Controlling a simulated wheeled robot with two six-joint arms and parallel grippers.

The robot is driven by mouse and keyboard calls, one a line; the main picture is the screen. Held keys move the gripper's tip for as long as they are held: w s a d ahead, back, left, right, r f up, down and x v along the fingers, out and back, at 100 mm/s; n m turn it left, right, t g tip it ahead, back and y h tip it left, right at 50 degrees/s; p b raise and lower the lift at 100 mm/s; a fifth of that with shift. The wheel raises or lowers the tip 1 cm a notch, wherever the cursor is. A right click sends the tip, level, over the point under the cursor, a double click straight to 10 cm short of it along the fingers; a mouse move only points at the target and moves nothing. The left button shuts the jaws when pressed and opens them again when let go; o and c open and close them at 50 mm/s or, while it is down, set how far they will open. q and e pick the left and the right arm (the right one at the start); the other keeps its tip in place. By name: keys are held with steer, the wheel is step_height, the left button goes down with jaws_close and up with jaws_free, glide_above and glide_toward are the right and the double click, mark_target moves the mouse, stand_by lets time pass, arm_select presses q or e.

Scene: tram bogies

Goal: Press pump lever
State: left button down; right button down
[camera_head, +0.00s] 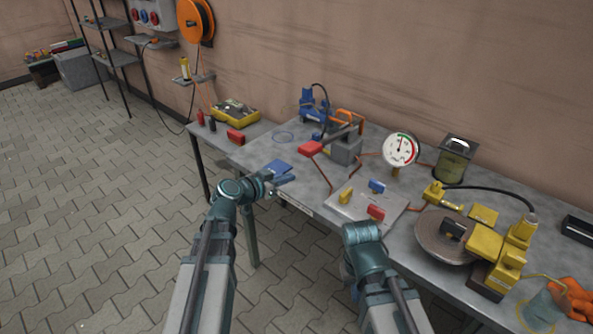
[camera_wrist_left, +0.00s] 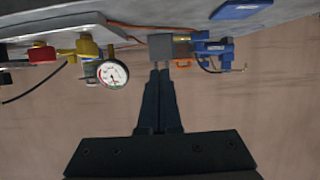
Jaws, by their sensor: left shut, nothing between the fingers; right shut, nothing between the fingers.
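The pump (camera_head: 345,150) is a grey block on the workbench, with a dark lever bar (camera_head: 338,136) that ends in a red grip (camera_head: 311,148). In the left wrist view a grey block (camera_wrist_left: 160,44) shows just beyond my fingertips; the red grip cannot be made out there. My left gripper (camera_head: 284,181) is over the bench's front edge, in front of and left of the red grip, apart from it. Its dark fingers (camera_wrist_left: 160,78) are together and empty. My right arm reaches the bench's front edge, but its fingers are hidden.
A pressure gauge (camera_head: 401,149) stands right of the pump. A blue flat piece (camera_head: 278,167) lies near my left gripper. A light plate (camera_head: 365,202) with coloured parts and a round disc (camera_head: 446,238) lie further right. Orange clamps (camera_head: 350,117) stand behind the pump.

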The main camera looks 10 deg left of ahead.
arm_select(q)
steer(key=s+a, duration=0.2)
steer(key=s, duration=0.1)
steer(key=shift+f, duration=0.1)
stand_by(1.3)
steer(key=s+d+f+m+g, duration=0.1)
steer(key=s+d+f+g, duration=0.7)
steer(key=d, duration=0.5)
steer(key=s+f+n+g+y, duration=0.2)
steer(key=s+f+y, duration=0.15)
steer(key=s, duration=0.35)
steer(key=s+f+n+g+y, duration=0.1)
steer(key=s+f+g+y, duration=0.15)
steer(key=s+y, duration=0.3)
step_height(320, 180, up, 15)
steer(key=h+p, duration=0.1)
steer(key=p, duration=1.4)
steer(key=shift+s, duration=0.25)
